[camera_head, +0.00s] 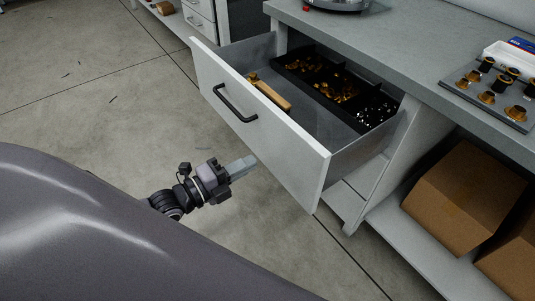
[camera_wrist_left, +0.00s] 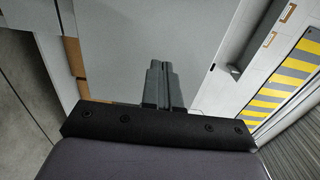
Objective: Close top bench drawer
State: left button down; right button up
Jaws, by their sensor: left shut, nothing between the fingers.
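The top bench drawer (camera_head: 274,126) is pulled well out of the bench in the head view. Its pale front has a dark bar handle (camera_head: 235,103). Inside are a black divided tray (camera_head: 302,75) with small brass and metal parts and a wooden-handled tool (camera_head: 270,94). My left gripper (camera_head: 248,162) is shut and empty, in front of and below the drawer front in the picture; I cannot tell whether it touches. In the left wrist view the shut fingers (camera_wrist_left: 158,75) point towards a plain grey surface. My right gripper is not in view.
The grey bench top (camera_head: 420,75) holds a rack of nozzle-like parts (camera_head: 490,92) at the right. Cardboard boxes (camera_head: 465,195) sit on the lower shelf. Another drawer cabinet (camera_head: 200,18) stands at the back. The concrete floor (camera_head: 90,100) at the left is open.

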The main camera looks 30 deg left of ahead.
aim_at(278, 148)
pick_arm(q)
jog(key=shift+b+x, duration=0.45)
jog(key=shift+x, duration=2.75)
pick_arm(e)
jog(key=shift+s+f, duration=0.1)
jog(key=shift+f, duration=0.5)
